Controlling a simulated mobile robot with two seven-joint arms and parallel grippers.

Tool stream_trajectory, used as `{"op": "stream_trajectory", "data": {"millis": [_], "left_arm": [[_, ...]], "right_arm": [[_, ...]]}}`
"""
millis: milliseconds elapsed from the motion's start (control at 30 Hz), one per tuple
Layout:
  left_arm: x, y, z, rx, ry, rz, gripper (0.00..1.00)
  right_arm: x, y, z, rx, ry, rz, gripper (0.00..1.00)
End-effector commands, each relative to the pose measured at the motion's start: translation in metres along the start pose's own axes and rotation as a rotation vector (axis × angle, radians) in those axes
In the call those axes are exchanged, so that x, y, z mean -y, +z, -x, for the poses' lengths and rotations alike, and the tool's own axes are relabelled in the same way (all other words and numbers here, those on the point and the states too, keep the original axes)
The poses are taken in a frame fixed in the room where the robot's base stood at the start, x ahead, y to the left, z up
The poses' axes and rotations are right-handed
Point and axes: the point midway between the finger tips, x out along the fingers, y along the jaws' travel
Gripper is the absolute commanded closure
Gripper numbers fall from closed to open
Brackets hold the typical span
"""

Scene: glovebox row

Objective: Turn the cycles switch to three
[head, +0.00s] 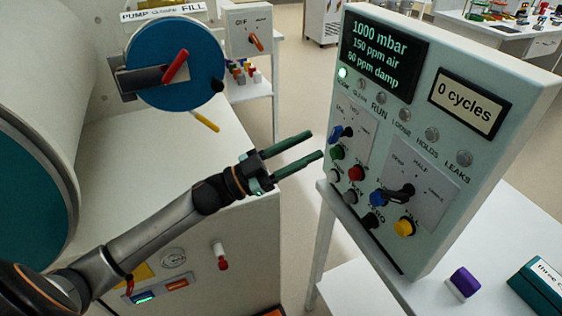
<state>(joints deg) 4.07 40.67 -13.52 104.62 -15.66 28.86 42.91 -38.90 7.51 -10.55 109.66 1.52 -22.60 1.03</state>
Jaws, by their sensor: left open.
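The pale control panel (425,130) stands at the right, tilted in the view. Its small upper-left plate carries a rotary switch with a blue and black handle (339,132); its labels are too small to read surely. A larger plate lower right carries a second switch with a black and blue handle (398,194). I cannot tell from the lettering which is the cycles switch. The cycles display (469,102) reads "0 cycles". My left gripper (316,146) is open and empty, its two dark green fingers pointing at the panel's left side, near the upper-left switch. My right gripper is not in view.
A dark screen (383,55) shows pressure, air and damp. A purple-topped block (464,283) and a teal box (540,288) lie on the white table. The blue round hatch (175,65) is behind.

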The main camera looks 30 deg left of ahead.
Motion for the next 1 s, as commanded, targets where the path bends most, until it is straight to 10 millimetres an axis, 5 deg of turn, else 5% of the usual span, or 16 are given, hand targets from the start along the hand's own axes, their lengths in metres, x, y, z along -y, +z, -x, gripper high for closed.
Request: {"op": "stream_trajectory", "data": {"millis": [333, 1000], "left_arm": [[0.0, 0.001, 0.05, 0.001, 0.0, 0.001, 0.55], [0.0, 0.0, 0.056, 0.001, -0.003, 0.001, 0.55]], "right_arm": [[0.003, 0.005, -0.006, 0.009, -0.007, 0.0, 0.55], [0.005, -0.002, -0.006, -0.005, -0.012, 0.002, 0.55]]}}
